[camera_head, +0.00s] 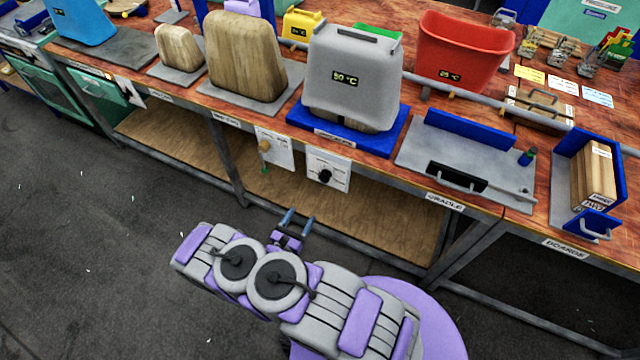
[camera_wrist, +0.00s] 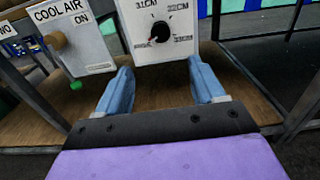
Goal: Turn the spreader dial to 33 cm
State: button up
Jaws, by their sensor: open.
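The spreader dial (camera_head: 325,176) is a dark knob on a white panel (camera_head: 343,179) hung under the front edge of the bench. In the wrist view the dial (camera_wrist: 160,32) is black, with a red mark at its lower left. My gripper (camera_head: 298,219) is below and a little left of the dial in the head view. In the wrist view my gripper (camera_wrist: 161,78) has its blue fingers wide apart, below the dial, with nothing between them.
A COOLAIR panel (camera_wrist: 75,35) with a wooden knob (camera_wrist: 55,40) hangs left of the dial. A wooden shelf (camera_head: 340,215) lies below. Above, a grey 80 °C cover (camera_head: 350,85) stands on a blue base (camera_head: 345,130).

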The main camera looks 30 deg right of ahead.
aim_at(323, 179)
jog(key=b+x, duration=0.3)
jog(key=x, duration=1.1)
jog(key=shift+w+d, duration=0.15)
jog(key=shift+w, duration=0.05)
jog(key=shift+w+d, duration=0.35)
jog(key=shift+d, duration=0.25)
jog(key=shift+c, duration=0.2)
jog(key=shift+a, duration=0.15)
jog(key=shift+c, duration=1.4)
jog(key=c, duration=0.7)
